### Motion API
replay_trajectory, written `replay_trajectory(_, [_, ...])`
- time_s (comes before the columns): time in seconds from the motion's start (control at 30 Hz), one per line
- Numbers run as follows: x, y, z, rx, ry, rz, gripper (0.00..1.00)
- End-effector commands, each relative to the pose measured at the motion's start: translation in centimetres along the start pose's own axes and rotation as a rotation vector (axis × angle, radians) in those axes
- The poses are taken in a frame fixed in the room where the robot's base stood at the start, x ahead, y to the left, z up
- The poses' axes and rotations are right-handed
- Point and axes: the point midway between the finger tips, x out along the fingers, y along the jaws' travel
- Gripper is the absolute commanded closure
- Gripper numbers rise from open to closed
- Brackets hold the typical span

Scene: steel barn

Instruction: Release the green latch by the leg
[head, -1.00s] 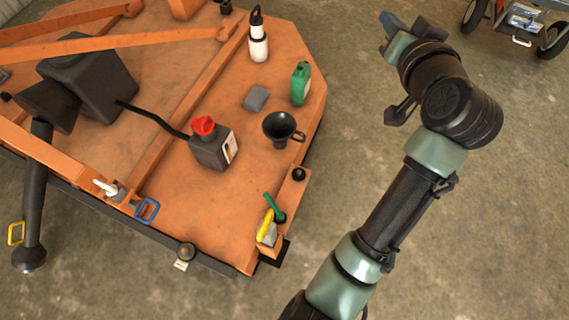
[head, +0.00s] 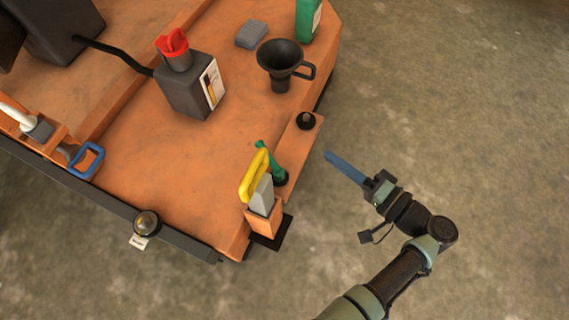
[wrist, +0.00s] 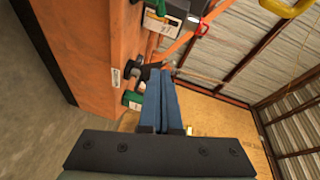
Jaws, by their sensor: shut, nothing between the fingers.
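The green latch (head: 270,162) is a short lever with a dark round base on the corner of the orange deck (head: 150,165). It stands tilted just behind a yellow handle (head: 255,175), which partly covers it. A black foot plate (head: 271,233) juts out below that corner; the leg itself is mostly hidden. My gripper (head: 331,157) has blue fingers, shut and empty. In the head view it is to the right of the latch, off the deck edge, apart from it. The blue fingers (wrist: 161,78) also show in the wrist view, where I cannot make out the latch.
A black knob (head: 306,120) sits near the latch. A funnel (head: 281,62), a grey bottle with red cap (head: 190,85), a grey block (head: 251,35) and a green can (head: 308,18) stand on the deck. A blue handle (head: 87,160) is at the left. The concrete floor right is clear.

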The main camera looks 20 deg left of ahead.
Motion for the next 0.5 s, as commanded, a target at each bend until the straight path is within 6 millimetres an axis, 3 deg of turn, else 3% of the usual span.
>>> replay_trajectory(0.03, [0.0,1.5,0.9,0.017,0.000,-0.028,1.00])
replay_trajectory(0.27, [0.3,2.1,1.8,0.038,-0.001,-0.075,1.00])
replay_trajectory(0.5, [4.2,2.0,2.0,0.035,-0.005,-0.074,1.00])
